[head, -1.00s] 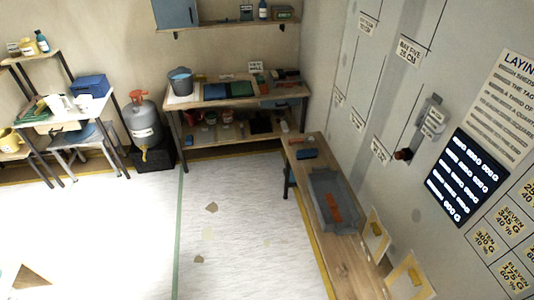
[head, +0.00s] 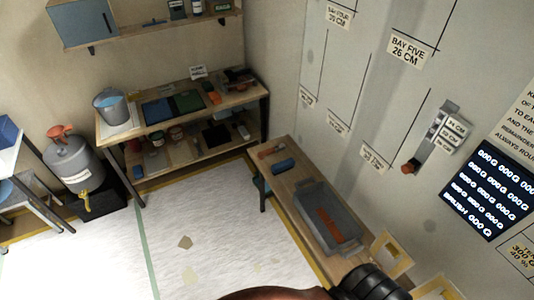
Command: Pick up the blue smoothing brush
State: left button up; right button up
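Neither gripper shows in the head view. A reddish-brown and black part of my own arm crosses the bottom edge, well apart from the blue item.
A grey tray (head: 313,204) with an orange-brown strip in it stands on the bench. A two-level workbench (head: 185,132) with a bucket (head: 110,103) stands at the back. A grey tank (head: 74,163) is at the left. The pale floor between is mostly clear.

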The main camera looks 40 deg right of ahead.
aim_at(283, 166)
jog(key=i, duration=3.2)
jog(key=z, duration=3.9)
